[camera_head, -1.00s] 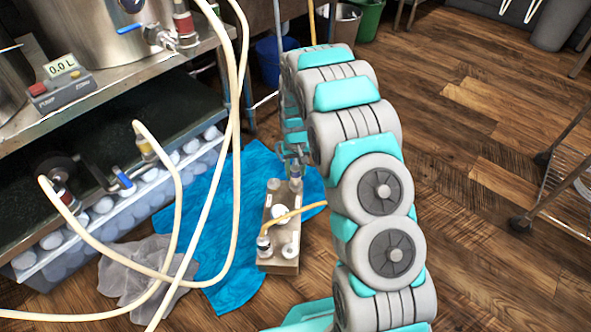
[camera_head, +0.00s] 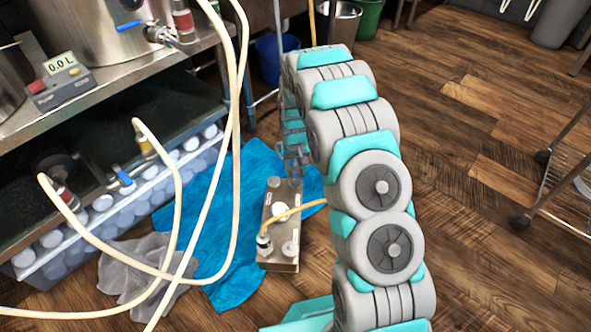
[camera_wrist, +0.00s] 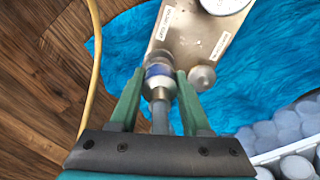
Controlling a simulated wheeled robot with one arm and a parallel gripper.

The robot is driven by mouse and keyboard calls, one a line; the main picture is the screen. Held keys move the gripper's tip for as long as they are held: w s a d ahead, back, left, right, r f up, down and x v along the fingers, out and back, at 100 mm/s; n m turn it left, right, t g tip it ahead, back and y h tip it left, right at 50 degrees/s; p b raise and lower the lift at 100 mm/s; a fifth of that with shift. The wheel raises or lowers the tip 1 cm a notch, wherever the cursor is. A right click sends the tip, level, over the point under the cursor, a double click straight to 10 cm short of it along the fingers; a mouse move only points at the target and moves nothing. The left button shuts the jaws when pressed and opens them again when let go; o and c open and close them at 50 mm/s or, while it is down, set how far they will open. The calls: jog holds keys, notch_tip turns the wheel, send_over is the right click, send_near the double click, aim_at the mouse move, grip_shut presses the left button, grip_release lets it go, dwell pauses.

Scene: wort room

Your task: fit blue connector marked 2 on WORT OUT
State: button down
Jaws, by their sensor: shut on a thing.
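In the wrist view my gripper (camera_wrist: 161,78) is shut on a connector with a blue band (camera_wrist: 158,72). Its metal stem points back toward my palm. Its number mark cannot be read. The connector's far end is at a round grey port at the corner of the metal chiller block (camera_wrist: 190,28); I cannot tell whether it is seated. Small labels lie on the block, too small to read surely. In the head view the block (camera_head: 283,210) stands on the floor, and my gripper (camera_head: 293,158) is at its far end, partly hidden by my arm.
A grey capped port (camera_wrist: 202,78) is close right of my gripper. A cream hose (camera_head: 302,209) joins the block's near end. The blue cloth (camera_head: 225,270) lies under and beside it.

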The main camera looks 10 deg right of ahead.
aim_at(296, 164)
jog(key=shift+f, duration=0.6)
jog(key=shift+c, duration=1.4)
grip_release()
jog(key=shift+r, duration=0.1)
notch_tip(296, 164, up, 8)
jog(key=shift+f+p, duration=0.1)
jog(key=shift+p, duration=0.35)
jog(key=s+r+g+p, duration=0.1)
jog(key=s+r+p, duration=0.7)
jog(key=s+r, duration=2.05)
jog(key=s+r+p, duration=0.1)
jog(key=s+r, duration=0.2)
jog(key=s, duration=0.4)
jog(key=s+r+p, duration=0.2)
jog(key=s+r, duration=0.1)
jog(key=s, duration=0.4)
jog(key=shift+s+r+g, duration=0.3)
jog(key=shift+s+g, duration=0.1)
